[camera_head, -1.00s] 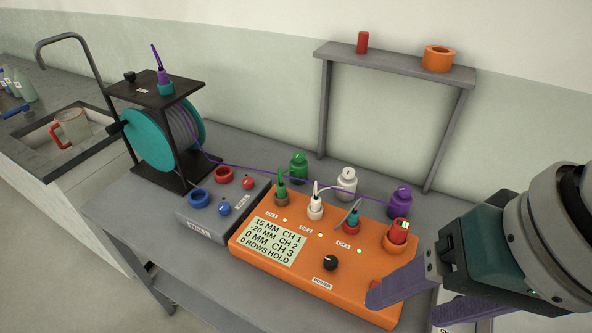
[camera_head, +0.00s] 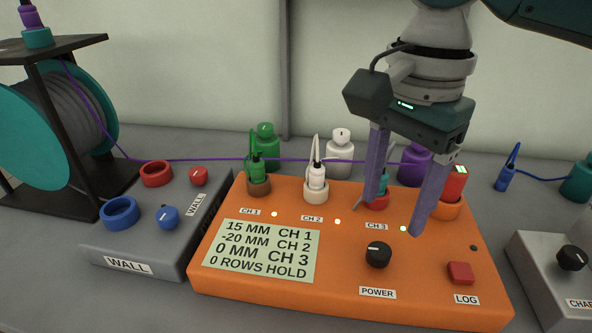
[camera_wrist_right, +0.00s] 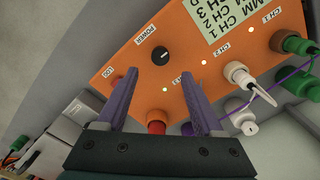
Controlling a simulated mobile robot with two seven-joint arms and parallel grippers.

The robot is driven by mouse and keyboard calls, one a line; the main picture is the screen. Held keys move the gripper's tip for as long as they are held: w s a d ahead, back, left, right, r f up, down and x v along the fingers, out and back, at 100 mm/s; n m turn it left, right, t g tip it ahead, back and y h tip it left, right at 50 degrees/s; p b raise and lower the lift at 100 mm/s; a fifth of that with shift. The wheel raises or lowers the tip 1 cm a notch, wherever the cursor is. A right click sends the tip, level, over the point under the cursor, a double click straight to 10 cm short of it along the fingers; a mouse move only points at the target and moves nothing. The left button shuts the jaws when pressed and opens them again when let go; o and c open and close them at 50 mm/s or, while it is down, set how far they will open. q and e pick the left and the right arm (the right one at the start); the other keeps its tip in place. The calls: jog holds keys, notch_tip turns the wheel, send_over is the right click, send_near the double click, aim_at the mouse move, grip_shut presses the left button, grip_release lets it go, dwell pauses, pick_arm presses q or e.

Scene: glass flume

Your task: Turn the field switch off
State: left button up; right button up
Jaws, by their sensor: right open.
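No label reading "field" can be made out, so I cannot tell which control is the field switch. An orange box (camera_head: 340,277) carries a black knob (camera_head: 378,255) labelled POWER and a red LOG button (camera_head: 460,273). My right gripper (camera_head: 397,219) is open and empty, pointing down over the box's back part near CH 3. Its fingers partly hide the CH 3 plug. In the right wrist view the POWER knob (camera_wrist_right: 160,55) lies just beyond the fingertips (camera_wrist_right: 160,76). My left gripper is not in view.
A grey WALL box (camera_head: 150,250) with red and blue knobs stands left. Another grey box (camera_head: 540,270) with a black knob (camera_head: 571,258) is cut off at right. Green, white and purple bottles stand behind the orange box. A purple cable runs to the reel (camera_head: 45,130).

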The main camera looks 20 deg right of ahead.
aim_at(380, 250)
notch_tip(380, 250, down, 7)
jog(key=shift+f+b, duration=0.2)
jog(key=shift+b, duration=0.45)
grip_shut()
